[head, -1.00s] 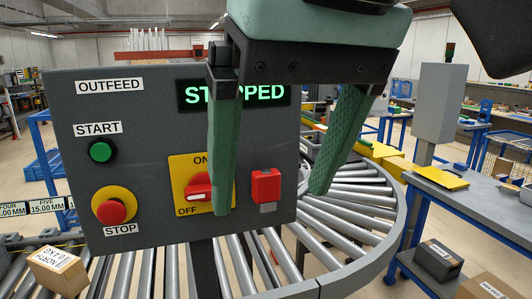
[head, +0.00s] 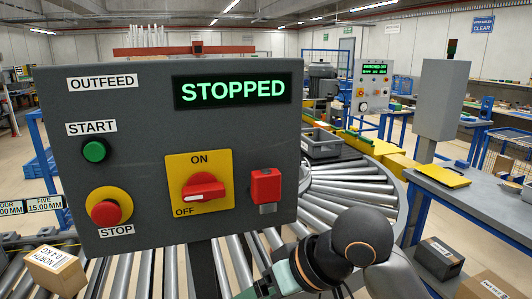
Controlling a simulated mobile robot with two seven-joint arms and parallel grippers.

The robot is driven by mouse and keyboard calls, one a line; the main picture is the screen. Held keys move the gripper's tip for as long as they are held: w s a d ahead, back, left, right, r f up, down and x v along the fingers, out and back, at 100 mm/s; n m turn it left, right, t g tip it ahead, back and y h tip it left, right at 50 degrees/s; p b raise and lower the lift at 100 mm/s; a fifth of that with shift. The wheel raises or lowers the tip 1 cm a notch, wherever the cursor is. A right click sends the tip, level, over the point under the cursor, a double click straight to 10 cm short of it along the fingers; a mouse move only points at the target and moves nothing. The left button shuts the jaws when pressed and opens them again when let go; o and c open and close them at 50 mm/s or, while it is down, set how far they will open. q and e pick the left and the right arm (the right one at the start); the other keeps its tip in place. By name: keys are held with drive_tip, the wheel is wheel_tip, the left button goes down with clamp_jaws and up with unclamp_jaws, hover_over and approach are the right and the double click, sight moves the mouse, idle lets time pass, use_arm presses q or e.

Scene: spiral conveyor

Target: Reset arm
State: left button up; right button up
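My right arm shows at the lower middle of the head view as dark and orange-ringed links in front of the rollers; its gripper fingers are not visible. My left gripper is not in view. The grey outfeed control panel (head: 150,150) fills the left half. It has a green START button (head: 95,151), a red STOP button (head: 105,212) on a yellow base, a red rotary switch (head: 203,191) on a yellow ON/OFF plate, and a red padlock-like part (head: 266,187). Its display (head: 232,91) reads STOPPED in green.
The curved roller conveyor (head: 350,190) runs behind and below the panel, with a grey tote (head: 322,143) on it. A carton (head: 55,270) lies at the lower left. A blue-framed bench (head: 460,197) stands right. A second panel (head: 372,85) stands farther back.

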drive_tip(key=s+d+f+m+t+h, duration=0.1)
drive_tip(key=s+d+f+m, duration=0.3)
drive_tip(key=f, duration=0.6)
drive_tip(key=s+d+f+t+h, duration=0.1)
drive_tip(key=s+d+f, duration=0.1)
drive_tip(key=d+f, duration=0.6)
drive_tip(key=s+d+f+g+h, duration=0.2)
drive_tip(key=s+d+f+h, duration=0.3)
drive_tip(key=s+d+f, duration=0.55)
drive_tip(key=w+a+f+t+y, duration=0.2)
drive_tip(key=f+t, duration=0.4)
drive_tip(key=f, duration=0.3)
drive_tip(key=shift+w+a+f+m, duration=0.35)
drive_tip(key=shift+w+a, duration=0.3)
drive_tip(key=shift+a, duration=0.3)
